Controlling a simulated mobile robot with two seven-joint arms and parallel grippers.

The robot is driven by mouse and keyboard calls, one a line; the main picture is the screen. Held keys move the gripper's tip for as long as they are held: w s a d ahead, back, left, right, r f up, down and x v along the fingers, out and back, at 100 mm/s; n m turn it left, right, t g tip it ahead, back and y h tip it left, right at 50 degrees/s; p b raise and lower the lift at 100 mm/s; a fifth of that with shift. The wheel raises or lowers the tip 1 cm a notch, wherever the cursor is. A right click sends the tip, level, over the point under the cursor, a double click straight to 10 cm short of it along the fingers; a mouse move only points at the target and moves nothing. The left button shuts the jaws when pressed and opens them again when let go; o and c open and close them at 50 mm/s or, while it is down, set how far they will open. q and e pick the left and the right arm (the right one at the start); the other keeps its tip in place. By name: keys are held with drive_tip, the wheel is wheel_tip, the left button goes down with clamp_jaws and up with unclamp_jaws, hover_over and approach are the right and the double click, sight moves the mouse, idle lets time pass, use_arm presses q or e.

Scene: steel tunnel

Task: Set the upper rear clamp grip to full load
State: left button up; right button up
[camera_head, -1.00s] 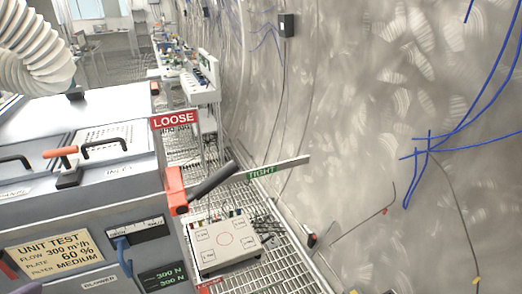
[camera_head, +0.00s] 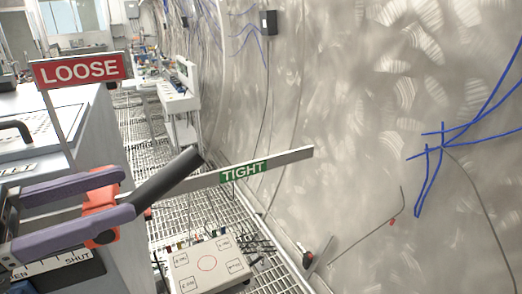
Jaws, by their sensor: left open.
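The clamp has an orange body (camera_head: 101,205) and a dark grey bar-like grip (camera_head: 168,176) that slants up and to the right. A red LOOSE sign (camera_head: 80,70) stands on a post above and left of it. A green TIGHT sign (camera_head: 243,172) is on a pale metal bar to the right; the grip's end is beside that bar, short of the sign. My left gripper (camera_head: 127,193) enters from the left with two purple fingers, open. Its fingers partly cover the orange body, one above and one below the grip's root. I cannot tell whether they touch. My right gripper is not in view.
The grey cabinet (camera_head: 55,112) with a black handle (camera_head: 14,128) is at left. The curved steel wall (camera_head: 350,110) with blue cables is at right. Open space lies above the box.

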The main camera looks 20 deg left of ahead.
sight(150, 181)
use_arm(q)
drive_tip(key=p+x, duration=0.1)
drive_tip(key=x, duration=0.5)
drive_tip(key=shift+r+p, duration=0.15)
drive_tip(key=shift+p, duration=0.15)
drive_tip(key=shift+w+d, duration=0.3)
drive_tip(key=shift+w, duration=0.1)
clamp_jaws()
idle(0.7)
